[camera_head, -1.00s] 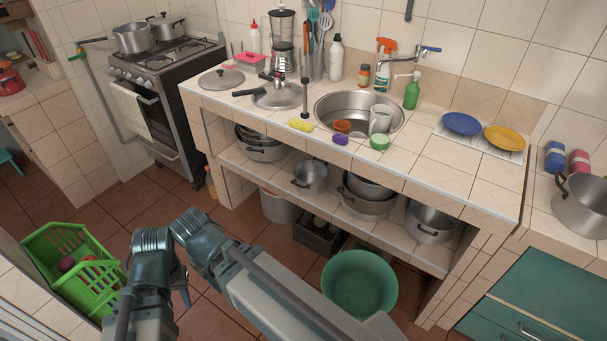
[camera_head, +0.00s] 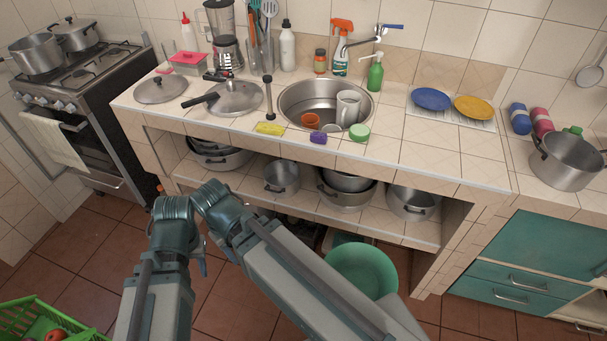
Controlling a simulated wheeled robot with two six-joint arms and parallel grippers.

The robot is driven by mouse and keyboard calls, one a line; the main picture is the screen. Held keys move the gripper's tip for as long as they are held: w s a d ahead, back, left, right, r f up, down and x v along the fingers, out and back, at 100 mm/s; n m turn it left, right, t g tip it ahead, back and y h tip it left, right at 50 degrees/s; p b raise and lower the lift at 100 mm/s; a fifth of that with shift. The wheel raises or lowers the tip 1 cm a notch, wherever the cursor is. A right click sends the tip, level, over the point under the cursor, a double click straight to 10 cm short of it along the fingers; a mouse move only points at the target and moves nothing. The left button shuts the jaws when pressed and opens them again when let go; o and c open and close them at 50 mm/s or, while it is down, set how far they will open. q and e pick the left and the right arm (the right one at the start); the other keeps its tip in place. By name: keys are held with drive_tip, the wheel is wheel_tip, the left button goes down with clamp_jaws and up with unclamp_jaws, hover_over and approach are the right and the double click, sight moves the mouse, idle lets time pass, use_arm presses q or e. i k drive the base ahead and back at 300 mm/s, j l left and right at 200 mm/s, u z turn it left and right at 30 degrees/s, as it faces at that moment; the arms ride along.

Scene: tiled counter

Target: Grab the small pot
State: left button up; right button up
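The small pot (camera_head: 282,178) is a grey metal pot with side handles. It stands upright on the tiled shelf under the counter, between the larger pots at left and the stacked pots in the middle. My teal and grey arm links fill the lower middle of the head view, below and left of the small pot and apart from it in the picture. The fingers of my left gripper do not show clearly; they are hidden behind or among the links. My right gripper is not in view.
Larger pots (camera_head: 219,160), stacked pots (camera_head: 346,196) and another pot (camera_head: 413,203) share the shelf (camera_head: 300,208). The counter edge (camera_head: 330,158) overhangs them. A green basin (camera_head: 362,268) stands on the floor. A green crate (camera_head: 18,318) is at lower left.

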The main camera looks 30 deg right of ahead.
sight(282, 177)
drive_tip(key=i+j+z, duration=0.2)
drive_tip(key=z, duration=0.2)
drive_tip(key=i+j+z, duration=0.6)
drive_tip(key=z, duration=0.15)
drive_tip(key=j, duration=0.1)
